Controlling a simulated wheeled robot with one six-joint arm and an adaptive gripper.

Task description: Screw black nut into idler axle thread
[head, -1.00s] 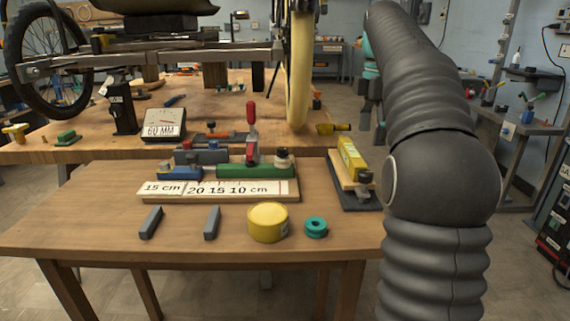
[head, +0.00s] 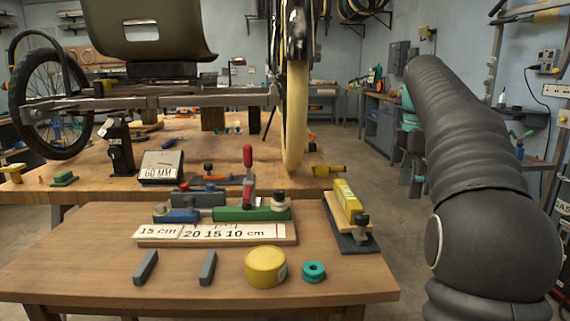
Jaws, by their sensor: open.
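My gripper (head: 417,184) hangs beyond my arm at the right, past the front table's right edge. It is small and partly hidden by the arm; its jaws are open, and it is apart from the fixtures. A black, knob-like piece (head: 361,218) sits at the near end of a yellow block fixture. Another dark-topped round piece (head: 278,198) is at the right end of a green block (head: 240,214). I cannot tell which of these is the black nut. I cannot make out the idler axle thread.
The front wooden table (head: 90,270) also holds a yellow round tin (head: 264,268), a teal spool (head: 313,271), two grey bars (head: 146,266) and a red-handled clamp (head: 248,165). The trike frame (head: 190,101) with its wheels stands over the back bench. Open floor lies to the right.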

